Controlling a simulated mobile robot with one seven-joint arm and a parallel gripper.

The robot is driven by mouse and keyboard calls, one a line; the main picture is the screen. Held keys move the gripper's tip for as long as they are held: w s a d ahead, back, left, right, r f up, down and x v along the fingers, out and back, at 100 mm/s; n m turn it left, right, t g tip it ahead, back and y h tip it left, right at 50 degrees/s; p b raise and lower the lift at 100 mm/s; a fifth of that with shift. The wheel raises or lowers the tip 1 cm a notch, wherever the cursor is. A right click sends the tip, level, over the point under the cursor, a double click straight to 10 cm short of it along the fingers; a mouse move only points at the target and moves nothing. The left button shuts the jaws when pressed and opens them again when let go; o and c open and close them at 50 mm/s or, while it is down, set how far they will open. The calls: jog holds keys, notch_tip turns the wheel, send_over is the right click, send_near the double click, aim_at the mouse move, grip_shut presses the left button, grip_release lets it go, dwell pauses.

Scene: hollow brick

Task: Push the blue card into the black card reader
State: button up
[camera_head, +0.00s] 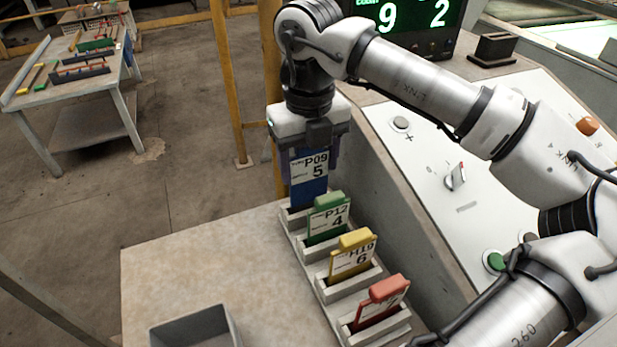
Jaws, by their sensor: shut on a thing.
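The blue card (309,185) is marked P09 and 5. It stands upright at the far end of the card rack, its lower edge at or in the last slot; I cannot tell how deep. My gripper (310,143) points down and is shut on the card's top. The card's top edge is hidden by the gripper. The black card reader (492,49), a dark box with a slot on top, sits on the console at the upper right, well apart from the card.
The grey rack (337,290) also holds a green card (327,219), a yellow card (353,257) and a red card (380,303). The sloped console (420,165) has a switch and buttons. A grey bin (195,330) stands front left. A yellow post (228,85) rises behind the table.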

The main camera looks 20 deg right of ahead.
send_over(309, 201)
jog(key=shift+w+f, duration=0.15)
jog(key=shift+f, duration=1.9)
jog(key=shift+f, duration=0.2)
jog(key=o, duration=1)
jog(key=shift+r+p, duration=0.2)
jog(key=shift+p, duration=0.35)
jog(key=r+p, duration=0.1)
jog(key=r, duration=0.2)
jog(key=r+p, duration=0.2)
jog(key=r, duration=0.2)
jog(key=r+p, duration=0.2)
jog(key=r, duration=0.2)
jog(key=shift+w+d, duration=0.1)
jog(key=shift+w, duration=0.2)
jog(key=shift+r, duration=1.2)
